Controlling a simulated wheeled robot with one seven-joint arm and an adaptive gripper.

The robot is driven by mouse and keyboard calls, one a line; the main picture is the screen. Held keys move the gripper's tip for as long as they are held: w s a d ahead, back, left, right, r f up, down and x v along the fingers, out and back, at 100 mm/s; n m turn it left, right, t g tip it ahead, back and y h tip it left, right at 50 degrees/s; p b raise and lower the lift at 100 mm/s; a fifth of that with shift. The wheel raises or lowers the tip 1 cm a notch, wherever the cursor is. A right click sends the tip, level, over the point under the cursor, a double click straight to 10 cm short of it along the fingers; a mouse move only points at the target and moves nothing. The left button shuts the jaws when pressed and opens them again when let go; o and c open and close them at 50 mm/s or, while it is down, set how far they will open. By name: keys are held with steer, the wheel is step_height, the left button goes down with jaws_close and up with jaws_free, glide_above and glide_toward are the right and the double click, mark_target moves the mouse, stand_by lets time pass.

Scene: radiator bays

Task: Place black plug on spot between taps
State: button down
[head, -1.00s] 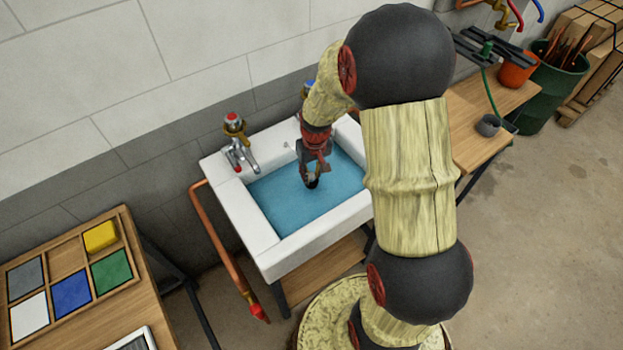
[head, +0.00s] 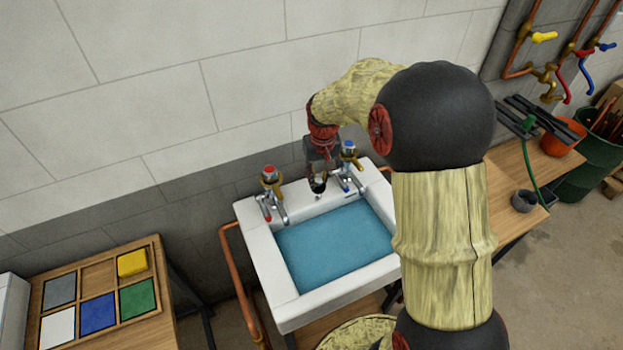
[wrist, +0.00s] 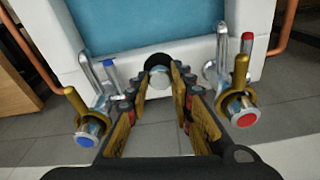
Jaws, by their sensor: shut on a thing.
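The black plug (head: 318,183) is in my gripper (head: 319,178), over the back ledge of the white sink (head: 265,262). In the wrist view the plug (wrist: 158,62) shows as a dark rounded piece with a pale face between the fingertips of my gripper (wrist: 160,72). The red-capped tap (head: 270,193) stands to the left and the blue-capped tap (head: 348,168) to the right. The plug is between them, close to the ledge. I cannot tell whether it touches the ledge. The spot under it is hidden.
Blue water (head: 335,247) fills the basin in front of the ledge. A copper pipe (head: 236,285) runs down the sink's left side. A tray of coloured tiles (head: 98,290) is at the left, and a bench (head: 500,215) at the right. The wall is close behind the taps.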

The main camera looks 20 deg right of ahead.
steer(key=w+f, duration=0.2)
steer(key=w, duration=0.1)
steer(key=w+d+f+b, duration=0.1)
steer(key=w+f, duration=0.2)
steer(key=w+d+f+b, duration=0.1)
steer(key=w+f, duration=0.1)
steer(key=w, duration=0.1)
steer(key=shift+w+d+f, duration=0.15)
steer(key=shift+w+f, duration=0.05)
steer(key=shift+f, duration=0.15)
steer(key=shift+w+f, duration=0.15)
steer(key=shift+f, duration=0.05)
step_height(320, 180, down, 3)
steer(key=shift+w+f+b, duration=0.1)
steer(key=shift+f+b, duration=0.05)
steer(key=shift+b, duration=0.55)
steer(key=c, duration=1.6)
jaws_free()
steer(key=shift+f, duration=0.1)
steer(key=shift+c, duration=0.2)
steer(key=shift+o, duration=0.4)
